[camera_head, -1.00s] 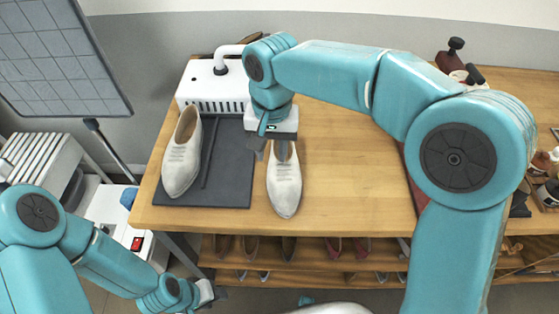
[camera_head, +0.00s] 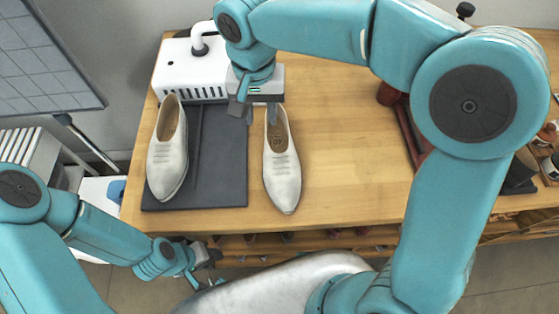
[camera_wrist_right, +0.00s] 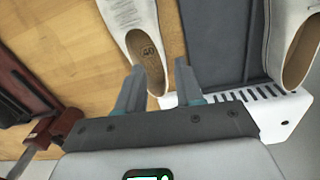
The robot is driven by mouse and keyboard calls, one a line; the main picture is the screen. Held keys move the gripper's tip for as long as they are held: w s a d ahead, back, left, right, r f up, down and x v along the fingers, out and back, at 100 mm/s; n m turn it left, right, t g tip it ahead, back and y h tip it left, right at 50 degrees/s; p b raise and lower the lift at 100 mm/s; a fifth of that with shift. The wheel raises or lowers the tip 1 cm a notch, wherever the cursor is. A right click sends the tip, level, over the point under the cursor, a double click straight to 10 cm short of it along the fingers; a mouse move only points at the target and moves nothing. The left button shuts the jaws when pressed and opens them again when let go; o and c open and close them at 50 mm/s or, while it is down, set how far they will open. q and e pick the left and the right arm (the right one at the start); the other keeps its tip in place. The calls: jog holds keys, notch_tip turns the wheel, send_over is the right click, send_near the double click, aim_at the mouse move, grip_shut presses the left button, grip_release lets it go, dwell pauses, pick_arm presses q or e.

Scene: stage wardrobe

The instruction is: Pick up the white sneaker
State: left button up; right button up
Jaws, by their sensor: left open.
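A white sneaker (camera_head: 282,180) stands on the wooden table just right of a dark mat, toe toward the table's front edge. Its open heel end, with a number on the insole, also shows in the right wrist view (camera_wrist_right: 135,20). A matching white shoe (camera_head: 167,165) stands on the mat's left part; its heel end also shows in the right wrist view (camera_wrist_right: 293,45). My right gripper (camera_head: 255,112) is open and empty above the sneaker's heel end; in the wrist view the heel appears between its fingers (camera_wrist_right: 157,72). My left gripper (camera_head: 210,262) is low, in front of the table edge, apart from both shoes.
The dark mat (camera_head: 222,180) lies before a white vented box (camera_head: 190,75) with a handle. A dark red object (camera_head: 412,130) stands on the table at right. The table's middle, right of the sneaker, is clear. A shelf lies under the front edge. A grey panel (camera_head: 45,60) stands left.

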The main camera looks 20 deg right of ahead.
aim_at(265, 140)
jog(key=f, duration=0.5)
jog(key=shift+w+d+f, duration=0.1)
jog(key=shift+d+f, duration=0.1)
jog(key=shift+a+f, duration=0.1)
jog(key=shift+f, duration=0.15)
jog(key=f, duration=0.4)
jog(key=shift+d, duration=0.2)
jog(key=shift+w+f, duration=0.1)
jog(key=shift+f, duration=0.15)
jog(key=shift+s+a, duration=0.1)
jog(key=shift+s, duration=0.15)
jog(key=shift+r, duration=0.1)
jog(key=shift+c, duration=1)
jog(key=shift+w, duration=0.1)
grip_shut()
